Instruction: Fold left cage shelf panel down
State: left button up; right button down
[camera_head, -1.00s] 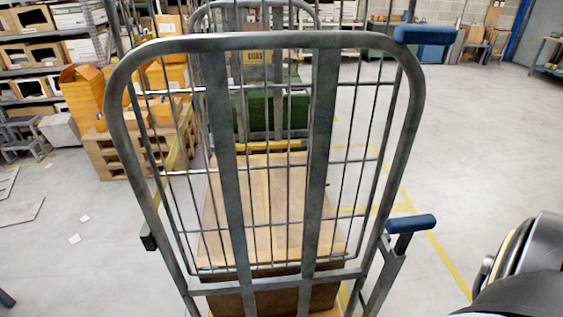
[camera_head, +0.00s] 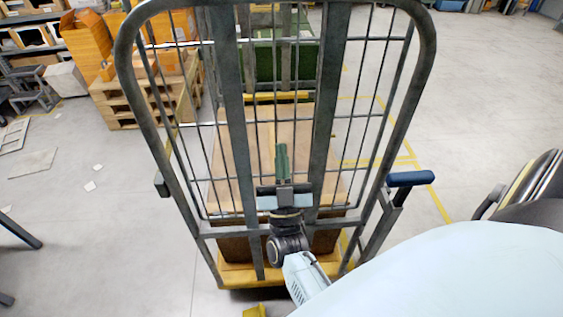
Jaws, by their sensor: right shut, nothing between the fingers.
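A grey metal roll cage (camera_head: 232,110) stands upright in front of me, its barred end frame facing me. A wooden shelf panel (camera_head: 235,160) shows behind the bars, pale brown and seen from above. Which cage part is the left panel, I cannot tell. My right gripper (camera_head: 283,165) is in front of the bars at the cage's lower middle, pointing up and away, shut and empty. Whether it touches the bars, I cannot tell. My left gripper is not in view.
A blue-padded handle (camera_head: 411,179) sticks out at the cage's right side. Wooden pallets (camera_head: 125,100) with orange boxes stand at the left. A green crate (camera_head: 285,58) is behind the cage. The floor to the right is mostly clear.

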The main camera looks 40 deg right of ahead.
aim_at(277, 104)
jog(key=w+d+r, duration=0.1)
jog(key=w, duration=0.1)
jog(key=w+d+r, duration=0.1)
jog(key=w+d+r+p, duration=0.1)
jog(key=w, duration=0.1)
jog(key=shift+w+d, duration=0.2)
jog(key=shift+w, duration=0.1)
jog(key=shift+w+d, duration=0.25)
jog(key=shift+w, duration=0.15)
